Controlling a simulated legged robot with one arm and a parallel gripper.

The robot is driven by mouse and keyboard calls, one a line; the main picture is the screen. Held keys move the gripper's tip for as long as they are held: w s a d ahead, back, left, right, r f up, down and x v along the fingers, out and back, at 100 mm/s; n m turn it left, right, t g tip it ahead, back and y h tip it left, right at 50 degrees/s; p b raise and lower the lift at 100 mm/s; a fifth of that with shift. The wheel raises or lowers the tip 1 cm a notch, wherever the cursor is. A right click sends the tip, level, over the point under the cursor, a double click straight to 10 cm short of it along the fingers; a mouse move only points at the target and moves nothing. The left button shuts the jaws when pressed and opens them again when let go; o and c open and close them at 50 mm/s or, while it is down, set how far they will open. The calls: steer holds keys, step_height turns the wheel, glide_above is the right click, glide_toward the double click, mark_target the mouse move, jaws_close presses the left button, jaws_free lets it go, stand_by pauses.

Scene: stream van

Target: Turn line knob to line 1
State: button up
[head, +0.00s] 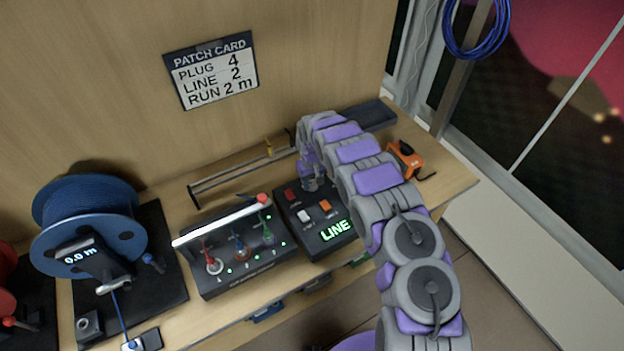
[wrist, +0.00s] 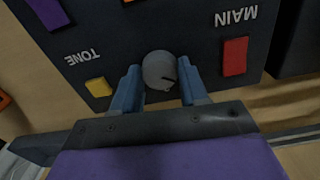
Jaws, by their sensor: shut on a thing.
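The line knob (wrist: 160,68) is a round grey cap with a dark mark, seen in the wrist view between my two blue fingers. My gripper (wrist: 160,92) is shut on it. In the head view my gripper (head: 313,183) reaches down onto the back of the dark control box (head: 316,251), and the arm hides most of the knob. The box's green display (head: 335,231) reads LINE; any number after it is hidden behind my arm. The line that the knob points to cannot be read.
Red (wrist: 235,56) and yellow (wrist: 98,87) buttons flank the knob by the labels MAIN and TONE. A plug box (head: 240,268) with a white bar stands left, then a blue cable reel (head: 85,212). The patch card (head: 211,70) reads plug 4, line 2, run 2 m.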

mark_target(311, 183)
steer(key=shift+w+n, duration=0.1)
steer(key=shift+n, duration=0.4)
steer(key=o, duration=1)
steer(key=shift+a, duration=0.1)
steer(key=shift+o, duration=0.2)
steer(key=shift+r, duration=0.1)
step_height(311, 183, up, 17)
steer(key=p, duration=0.1)
